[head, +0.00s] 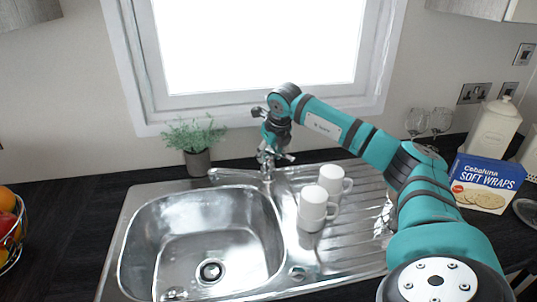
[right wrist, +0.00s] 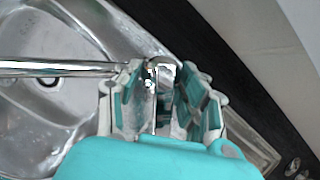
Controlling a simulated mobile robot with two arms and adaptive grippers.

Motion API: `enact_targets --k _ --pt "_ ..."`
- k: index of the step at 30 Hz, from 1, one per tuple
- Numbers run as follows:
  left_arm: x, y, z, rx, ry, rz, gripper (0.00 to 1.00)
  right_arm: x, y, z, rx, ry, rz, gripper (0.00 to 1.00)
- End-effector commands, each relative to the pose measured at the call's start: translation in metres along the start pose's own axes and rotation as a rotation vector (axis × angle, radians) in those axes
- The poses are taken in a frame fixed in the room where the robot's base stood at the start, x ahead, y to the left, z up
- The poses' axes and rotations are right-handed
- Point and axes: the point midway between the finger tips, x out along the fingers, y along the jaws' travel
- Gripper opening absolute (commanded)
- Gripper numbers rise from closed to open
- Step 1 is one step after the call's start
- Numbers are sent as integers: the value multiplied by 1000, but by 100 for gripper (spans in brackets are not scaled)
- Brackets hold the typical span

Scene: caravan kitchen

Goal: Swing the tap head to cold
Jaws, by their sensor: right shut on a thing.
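The chrome tap stands at the back edge of the steel sink, with its spout (head: 235,174) pointing left over the bowl. My right gripper (head: 268,154) reaches down over the top of the tap from above. In the right wrist view the tap head (right wrist: 163,72) lies between the two fingers of my right gripper (right wrist: 161,84), which is shut on it. The spout also shows there (right wrist: 60,68), running left from the head. The fingers hide part of the tap head, and no hot or cold marking is readable. My left gripper is not in view.
The sink bowl (head: 160,240) is empty. Two white mugs (head: 313,206) (head: 331,178) stand on the drainer right of the tap. A potted plant (head: 198,160) is close behind left.

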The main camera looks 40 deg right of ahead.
Motion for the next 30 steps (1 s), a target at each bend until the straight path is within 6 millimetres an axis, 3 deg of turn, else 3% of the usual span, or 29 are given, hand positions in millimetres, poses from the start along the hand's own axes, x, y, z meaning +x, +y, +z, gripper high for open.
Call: enact_targets --k 22,23,27,30 --pt "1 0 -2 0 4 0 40 0 -1 0 -81 -4 32 0" --pt "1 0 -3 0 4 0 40 0 -1 0 -81 -4 32 42" --pt "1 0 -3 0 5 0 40 0 -1 0 -81 -4 32 60" --pt "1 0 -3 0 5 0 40 0 -1 0 -81 -4 32 63"
